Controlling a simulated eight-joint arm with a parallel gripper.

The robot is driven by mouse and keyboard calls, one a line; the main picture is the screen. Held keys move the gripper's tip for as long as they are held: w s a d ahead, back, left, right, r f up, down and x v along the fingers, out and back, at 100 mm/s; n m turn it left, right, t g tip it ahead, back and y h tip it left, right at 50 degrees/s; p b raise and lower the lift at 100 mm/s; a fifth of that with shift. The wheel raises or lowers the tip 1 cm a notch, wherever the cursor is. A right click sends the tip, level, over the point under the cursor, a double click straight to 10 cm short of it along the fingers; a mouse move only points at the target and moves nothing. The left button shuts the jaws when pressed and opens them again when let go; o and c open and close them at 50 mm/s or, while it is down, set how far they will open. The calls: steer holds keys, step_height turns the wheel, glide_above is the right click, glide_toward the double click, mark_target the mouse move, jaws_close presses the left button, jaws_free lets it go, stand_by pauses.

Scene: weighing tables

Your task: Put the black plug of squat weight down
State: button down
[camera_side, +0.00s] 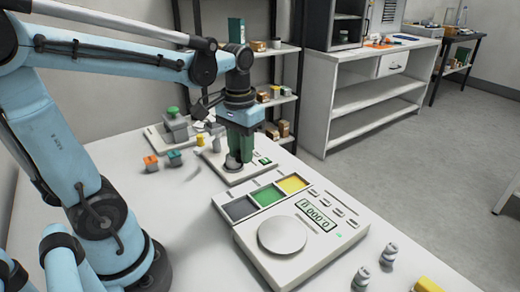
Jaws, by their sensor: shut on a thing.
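My gripper (240,157) points straight down at the middle of the white table, its green fingers low over a small white scale. It is shut on the black plug of squat weight (232,162), of which a dark grey part shows at the fingertips. The fingers hide the rest. The plug is at the small scale's (232,176) round plate; I cannot tell whether it touches the plate.
A large scale (265,262) with a round pan (282,235) and grey, green and yellow trays stands in front. Orange-topped (151,163) and teal (174,158) weights stand to the left. Grey weights (389,254) stand at the right. Another scale (160,140) is behind.

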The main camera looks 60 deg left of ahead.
steer(key=s+d+f, duration=0.1)
steer(key=s+f, duration=0.2)
steer(key=s, duration=0.1)
glide_above(209, 190)
step_height(209, 190, down, 7)
steer(key=shift+r, duration=0.1)
steer(key=shift+f, duration=2)
steer(key=shift+f, duration=0.15)
steer(key=c, duration=0.9)
jaws_free()
